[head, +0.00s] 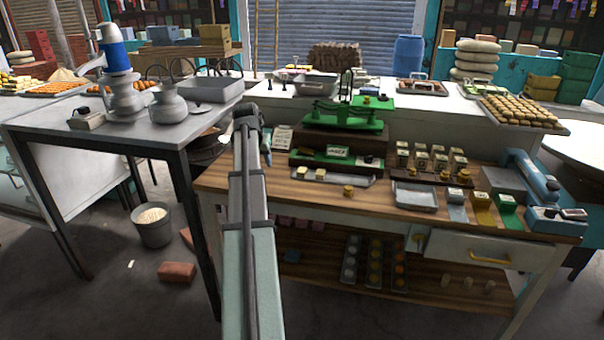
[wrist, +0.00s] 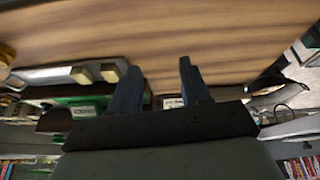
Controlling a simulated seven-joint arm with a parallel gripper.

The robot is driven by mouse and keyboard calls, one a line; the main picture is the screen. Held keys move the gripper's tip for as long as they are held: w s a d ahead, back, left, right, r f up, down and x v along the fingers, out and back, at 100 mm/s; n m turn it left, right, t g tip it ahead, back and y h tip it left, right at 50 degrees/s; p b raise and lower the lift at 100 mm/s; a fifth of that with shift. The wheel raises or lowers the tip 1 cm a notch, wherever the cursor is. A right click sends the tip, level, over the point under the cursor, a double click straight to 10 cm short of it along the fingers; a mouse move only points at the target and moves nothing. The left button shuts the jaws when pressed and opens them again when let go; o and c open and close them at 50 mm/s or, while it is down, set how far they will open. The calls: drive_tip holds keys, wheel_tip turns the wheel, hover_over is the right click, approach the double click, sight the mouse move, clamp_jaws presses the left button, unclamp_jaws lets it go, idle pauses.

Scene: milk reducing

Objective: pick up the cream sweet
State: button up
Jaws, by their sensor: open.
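Two small cream sweets sit at the left end of a shallow metal tray (head: 340,181) on the wooden counter, one at the left (head: 302,172) and one beside it (head: 320,174). In the wrist view both cream blocks, the nearer (wrist: 110,72) and the farther (wrist: 82,75), lie left of my gripper (wrist: 158,78). Its two dark blue fingers are apart with nothing between them. The fingers stand clear of the tray.
A green scale (head: 342,122) stands behind.

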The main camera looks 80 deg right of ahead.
drive_tip(key=m, duration=0.1)
approach(302, 170)
drive_tip(key=v, duration=0.5)
drive_tip(key=x, duration=1.4)
drive_tip(key=shift+w, duration=0.1)
drive_tip(key=shift+a, duration=0.1)
drive_tip(key=shift+c, duration=0.3)
drive_tip(key=c, duration=0.7)
